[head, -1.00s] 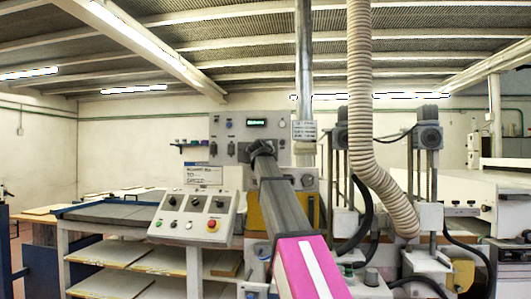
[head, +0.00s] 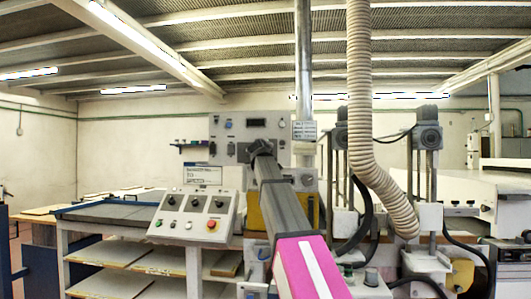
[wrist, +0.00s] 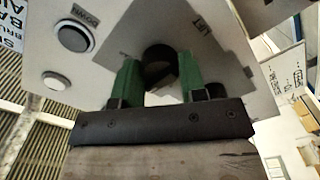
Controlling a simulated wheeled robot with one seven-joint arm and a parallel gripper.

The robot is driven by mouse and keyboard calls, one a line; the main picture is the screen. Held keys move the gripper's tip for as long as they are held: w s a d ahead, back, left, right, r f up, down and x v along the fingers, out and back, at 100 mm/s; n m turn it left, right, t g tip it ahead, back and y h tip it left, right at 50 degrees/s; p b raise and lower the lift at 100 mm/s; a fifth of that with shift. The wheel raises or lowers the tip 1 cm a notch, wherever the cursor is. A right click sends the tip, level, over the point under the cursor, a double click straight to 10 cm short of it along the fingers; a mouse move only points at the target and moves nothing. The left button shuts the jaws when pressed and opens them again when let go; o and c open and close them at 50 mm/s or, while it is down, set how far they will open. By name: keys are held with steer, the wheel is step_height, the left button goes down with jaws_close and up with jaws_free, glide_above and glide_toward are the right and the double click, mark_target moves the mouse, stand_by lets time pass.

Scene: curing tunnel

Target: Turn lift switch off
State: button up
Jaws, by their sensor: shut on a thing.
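The lift switch appears to be the dark round knob (wrist: 158,54) on a pale panel face in the wrist view. My gripper (wrist: 159,78) has its two green fingers on either side of this knob and is shut on it.
A round button (wrist: 74,38) under a label reading "DOWN" is left of the knob. A sloped console (head: 194,214) with knobs and a red button stands left of my arm. A ribbed hose (head: 361,110) hangs close on the right.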

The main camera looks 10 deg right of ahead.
stand_by(0.3)
steer(key=o, duration=0.9)
steer(key=shift+s, duration=0.15)
steer(key=v, duration=1)
steer(key=shift+s+a, duration=0.15)
steer(key=shift+s, duration=0.1)
steer(key=shift+s, duration=0.1)
